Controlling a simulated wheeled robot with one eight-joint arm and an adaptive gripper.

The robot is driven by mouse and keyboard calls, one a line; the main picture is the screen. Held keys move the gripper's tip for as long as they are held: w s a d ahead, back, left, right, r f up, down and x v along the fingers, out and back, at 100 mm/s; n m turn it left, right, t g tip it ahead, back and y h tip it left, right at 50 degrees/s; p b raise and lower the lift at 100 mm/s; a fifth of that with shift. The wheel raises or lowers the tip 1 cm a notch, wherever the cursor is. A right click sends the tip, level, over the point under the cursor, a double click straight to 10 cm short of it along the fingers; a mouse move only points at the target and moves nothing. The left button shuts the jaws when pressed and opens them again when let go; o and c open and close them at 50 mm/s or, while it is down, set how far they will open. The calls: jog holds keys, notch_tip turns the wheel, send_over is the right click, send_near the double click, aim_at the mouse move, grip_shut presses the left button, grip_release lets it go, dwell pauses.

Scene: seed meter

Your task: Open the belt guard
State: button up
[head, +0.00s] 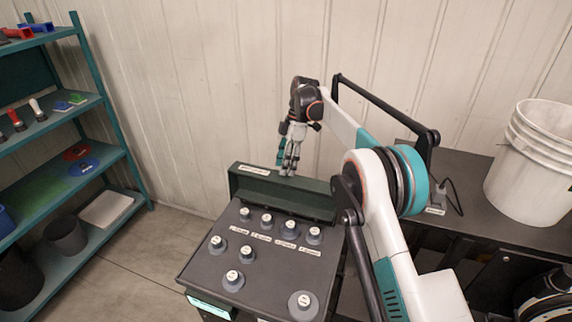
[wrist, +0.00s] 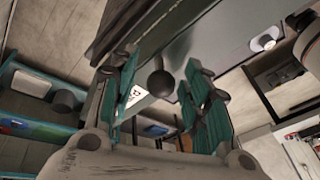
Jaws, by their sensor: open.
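The belt guard appears to be the dark green raised panel (head: 310,201) along the back of the dark machine, with a white label on its top left; I cannot read the label. My gripper (head: 288,172) points down at the top edge of this panel. In the wrist view my gripper's two green-padded fingers stand apart, with a round black knob (wrist: 162,83) between them and nothing gripped. Gaps show on both sides of the knob. In the head view the knob is hidden, and I cannot tell whether the fingers touch the panel.
The machine top (head: 203,270) carries several grey round pieces with white caps. A dark bench (head: 468,213) with stacked white buckets (head: 535,165) is at the right. A teal shelf (head: 120,150) with small items stands at the left. Open floor lies between shelf and machine; a panelled wall is behind.

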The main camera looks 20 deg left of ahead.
jog(key=v, duration=0.7)
jog(key=shift+d+r, duration=0.1)
jog(key=shift+r, duration=0.05)
dwell(0.3)
jog(key=d+r+m+t+b, duration=0.3)
jog(key=d+r+m, duration=0.3)
jog(key=d+r, duration=0.4)
jog(key=s+d+r+m+t+b, duration=0.1)
jog(key=s+d+r+m, duration=0.15)
jog(key=s+d, duration=0.3)
jog(key=s+d+r+m+t+b, duration=0.2)
jog(key=s+d+m, duration=0.2)
jog(key=d, duration=0.3)
jog(key=s+d+f+m+t+b, duration=0.1)
jog(key=s+d+f+m, duration=0.15)
jog(key=s+d, duration=0.4)
jog(key=s+d+f+m+t+b, duration=0.1)
jog(key=s+d+f+m+b, duration=0.2)
jog(key=s, duration=0.7)
jog(key=s+d+f+m+t+h, duration=0.1)
jog(key=s+d+f+m, duration=0.1)
jog(key=s+f, duration=0.4)
jog(key=s+d+f+m+t+b, duration=0.1)
jog(key=s+d+f+m, duration=0.2)
jog(key=s+d+f, duration=0.2)
jog(key=s+f, duration=0.2)
jog(key=s, duration=0.1)
jog(key=shift+d+m+t+h, duration=0.2)
jog(key=shift+m+t+h, duration=0.1)
jog(key=shift+t+h, duration=0.1)
